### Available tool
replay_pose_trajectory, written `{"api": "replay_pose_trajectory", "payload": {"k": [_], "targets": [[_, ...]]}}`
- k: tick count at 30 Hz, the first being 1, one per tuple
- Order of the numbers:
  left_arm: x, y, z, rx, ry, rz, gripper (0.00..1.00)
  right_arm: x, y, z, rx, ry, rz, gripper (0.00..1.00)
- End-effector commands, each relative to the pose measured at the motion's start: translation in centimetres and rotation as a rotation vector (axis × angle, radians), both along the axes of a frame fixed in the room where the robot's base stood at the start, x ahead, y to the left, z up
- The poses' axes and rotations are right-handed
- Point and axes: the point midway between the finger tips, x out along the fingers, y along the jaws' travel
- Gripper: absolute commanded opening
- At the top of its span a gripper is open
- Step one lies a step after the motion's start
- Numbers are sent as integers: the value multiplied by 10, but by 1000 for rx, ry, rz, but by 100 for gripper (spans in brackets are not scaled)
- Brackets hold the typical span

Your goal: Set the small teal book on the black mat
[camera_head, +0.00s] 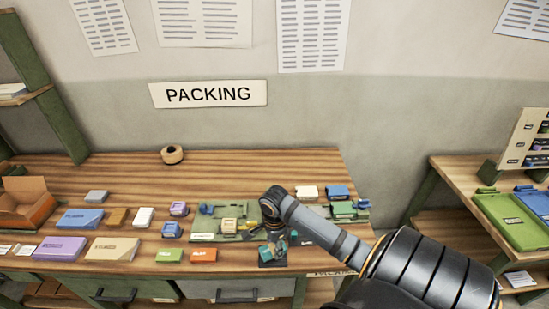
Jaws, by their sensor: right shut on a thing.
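My right arm comes in from the lower right, and its gripper (270,238) points down at the front of the workbench. It is shut on a small teal thing, which looks like the teal book (280,247). The gripper covers part of it. The black mat (266,263) lies right below, near the bench's front edge. I cannot tell whether the book touches the mat. My left gripper is not in view.
A green mat (205,238) with small items lies left of the gripper. Several coloured boxes, such as a purple one (60,248) and a green one (169,255), stand further left. A tape roll (172,154) sits at the back, where the wooden bench (235,168) is mostly clear.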

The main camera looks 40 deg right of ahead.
Motion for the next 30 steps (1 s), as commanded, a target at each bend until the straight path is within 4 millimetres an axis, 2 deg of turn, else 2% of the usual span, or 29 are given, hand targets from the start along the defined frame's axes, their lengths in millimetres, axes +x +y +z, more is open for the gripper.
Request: {"api": "replay_pose_trajectory", "payload": {"k": [5,12,22,23,27,30], "targets": [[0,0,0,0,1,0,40,3,-3,-5,-1,-1,0,10],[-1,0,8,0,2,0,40,5,-4,-37,2,2,1,10],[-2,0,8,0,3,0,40,5,-4,-41,-1,0,2,10],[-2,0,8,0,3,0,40,5,-5,-41,-1,0,2,43],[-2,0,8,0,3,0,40,5,-5,-41,-2,1,2,62],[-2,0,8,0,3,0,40,5,-5,-41,-1,0,2,64]]}}
